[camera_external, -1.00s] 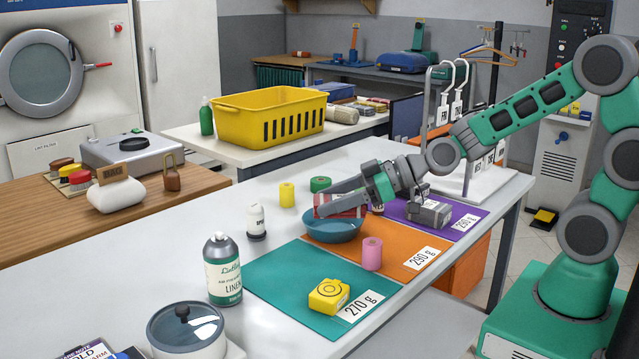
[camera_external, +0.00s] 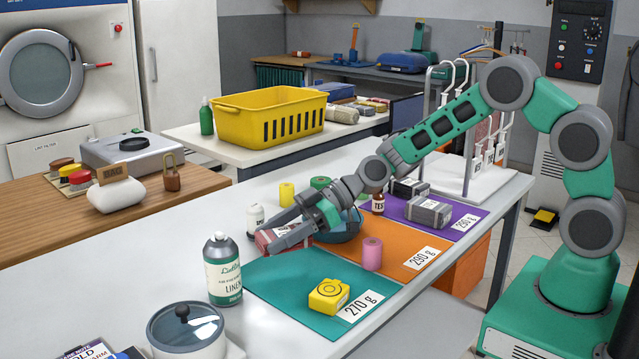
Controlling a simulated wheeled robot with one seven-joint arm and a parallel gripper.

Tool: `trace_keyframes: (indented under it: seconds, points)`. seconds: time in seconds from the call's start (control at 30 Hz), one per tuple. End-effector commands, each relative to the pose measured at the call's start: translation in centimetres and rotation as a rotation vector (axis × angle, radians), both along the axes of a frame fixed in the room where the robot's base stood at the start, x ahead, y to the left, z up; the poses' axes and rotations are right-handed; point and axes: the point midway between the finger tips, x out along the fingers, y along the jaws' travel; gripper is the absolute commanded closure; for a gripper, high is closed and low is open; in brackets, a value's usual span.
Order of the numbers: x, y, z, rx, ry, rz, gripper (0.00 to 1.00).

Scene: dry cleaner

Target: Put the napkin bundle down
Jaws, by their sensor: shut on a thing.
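The napkin bundle (camera_external: 267,242) is dark red with a pale band or label. My gripper (camera_external: 284,238) is shut on it, and the fingers hide part of it. The bundle is by the back edge of the teal mat (camera_external: 275,280), between the white spray bottle and the blue bowl (camera_external: 345,228). I cannot tell whether its underside touches the table. The teal mat carries a "270 g" card (camera_external: 359,306) and a yellow tape-measure-like block (camera_external: 328,296). The blue bowl is partly hidden behind my gripper.
The orange mat (camera_external: 395,252) holds a pink roll (camera_external: 372,253). The purple mat (camera_external: 462,212) holds a grey bundle (camera_external: 430,212). A linen spray can (camera_external: 223,270) and a white spray bottle (camera_external: 255,219) stand left of the bundle.

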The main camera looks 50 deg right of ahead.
Motion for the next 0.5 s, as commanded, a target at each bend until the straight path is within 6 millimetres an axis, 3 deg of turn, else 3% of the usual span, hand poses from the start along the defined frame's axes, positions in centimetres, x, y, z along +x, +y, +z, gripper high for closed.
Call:
trace_keyframes:
  seconds: [0.13,0.3,0.5]
  points:
    - [1.1,0.5,-1.5,0.0,0.0,-0.001,0.85]
    - [1.1,0.5,-4.1,0.001,0.001,-0.002,0.85]
    - [1.1,0.5,-4.4,0.001,-0.003,-0.001,0.85]
